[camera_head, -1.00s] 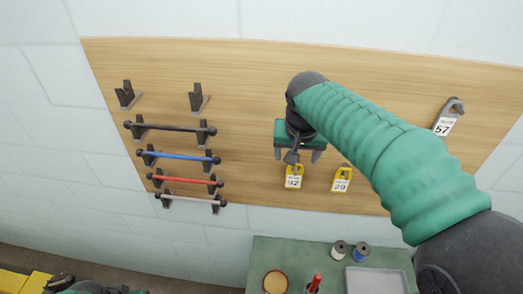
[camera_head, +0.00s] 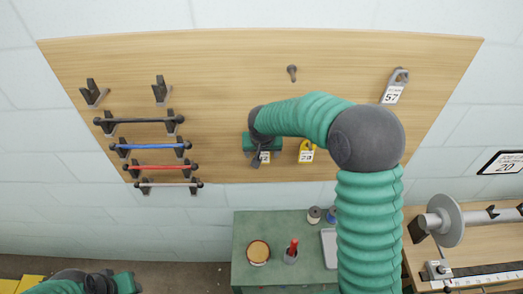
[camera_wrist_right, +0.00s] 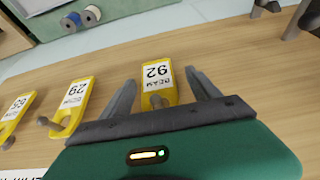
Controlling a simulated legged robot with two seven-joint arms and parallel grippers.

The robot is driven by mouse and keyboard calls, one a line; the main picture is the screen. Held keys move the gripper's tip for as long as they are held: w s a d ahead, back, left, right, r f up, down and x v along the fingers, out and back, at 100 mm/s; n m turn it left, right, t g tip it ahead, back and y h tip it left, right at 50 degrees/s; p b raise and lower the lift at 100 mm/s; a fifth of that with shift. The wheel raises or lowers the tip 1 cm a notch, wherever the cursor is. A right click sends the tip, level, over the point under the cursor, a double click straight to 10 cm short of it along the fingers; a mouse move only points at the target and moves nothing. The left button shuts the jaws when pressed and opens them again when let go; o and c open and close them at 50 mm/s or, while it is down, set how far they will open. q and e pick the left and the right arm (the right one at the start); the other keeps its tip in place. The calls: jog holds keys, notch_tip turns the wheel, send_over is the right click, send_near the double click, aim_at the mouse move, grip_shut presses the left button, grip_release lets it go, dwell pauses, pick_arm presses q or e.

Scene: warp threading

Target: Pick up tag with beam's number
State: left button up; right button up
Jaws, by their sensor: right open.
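Yellow tags hang on the wooden board (camera_head: 230,95). In the right wrist view, the upside-down tag 92 (camera_wrist_right: 157,74) lies between the spread fingers of my open, empty right gripper (camera_wrist_right: 163,90). The tag 29 (camera_wrist_right: 74,98) hangs beside it, and a third yellow tag (camera_wrist_right: 16,110) is at the left edge. In the head view my right gripper (camera_head: 262,149) partly covers tag 92; tag 29 (camera_head: 307,153) is just right of it. A grey tag 57 (camera_head: 393,92) hangs higher right. A dark-framed sign (camera_head: 505,163) seems to read 20, too small to be sure. My left gripper (camera_head: 100,284) shows only partly.
Coloured rods (camera_head: 152,168) rest on brackets at the board's left. A green table (camera_head: 245,235) below holds spools (camera_head: 314,215), a round container (camera_head: 258,252) and a tray (camera_head: 328,245). A disc-ended roller (camera_head: 448,220) stands on the right bench. A bare peg (camera_head: 292,70) is at upper middle.

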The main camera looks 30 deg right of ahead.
jog(key=shift+d+f, duration=0.1)
jog(key=shift+d, duration=0.2)
jog(key=shift+w+d+f, duration=0.1)
jog(key=shift+w+d, duration=0.05)
jog(key=c, duration=0.5)
jog(key=shift+a, duration=0.4)
jog(key=c, duration=0.9)
